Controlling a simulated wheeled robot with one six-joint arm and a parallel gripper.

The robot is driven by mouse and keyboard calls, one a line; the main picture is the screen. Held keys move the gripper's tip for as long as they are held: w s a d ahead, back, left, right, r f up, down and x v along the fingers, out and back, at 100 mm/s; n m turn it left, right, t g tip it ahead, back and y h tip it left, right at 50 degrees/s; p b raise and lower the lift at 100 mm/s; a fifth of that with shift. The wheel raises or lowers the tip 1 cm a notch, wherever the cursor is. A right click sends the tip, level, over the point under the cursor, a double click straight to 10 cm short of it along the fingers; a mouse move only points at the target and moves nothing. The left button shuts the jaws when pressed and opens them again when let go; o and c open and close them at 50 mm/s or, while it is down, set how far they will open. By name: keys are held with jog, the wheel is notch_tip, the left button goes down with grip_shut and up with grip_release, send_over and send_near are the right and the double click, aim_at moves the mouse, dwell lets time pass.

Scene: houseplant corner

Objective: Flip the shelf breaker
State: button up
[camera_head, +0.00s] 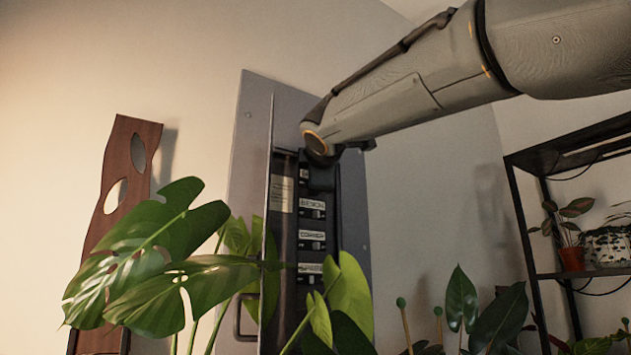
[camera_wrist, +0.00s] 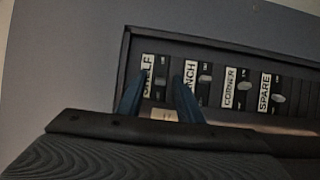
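The shelf breaker (camera_wrist: 161,78) is at the left end of the breaker row in the wrist view, its SHELF label partly covered by a finger. My gripper (camera_wrist: 156,88) shows there as two blue fingers, apart with nothing held between them. One finger is over the SHELF label and the other over the BENCH label, so the shelf breaker shows between them. I cannot tell whether a finger touches it or how its lever is set. In the head view my wrist is at the top of the open breaker panel (camera_head: 285,245), and my fingers are hidden.
Below in the panel are the bench (camera_head: 312,204), corner (camera_head: 312,236) and spare (camera_head: 310,268) breakers. The panel's door (camera_head: 268,215) stands open on the left. Monstera leaves (camera_head: 165,250) crowd the lower front. A black plant shelf (camera_head: 545,165) stands at right.

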jog(key=shift+d, duration=0.1)
jog(key=s+b, duration=0.1)
jog(key=s, duration=0.6)
jog(key=shift+s+d+b, duration=0.3)
jog(key=shift+s+d, duration=0.05)
jog(key=shift+d, duration=0.1)
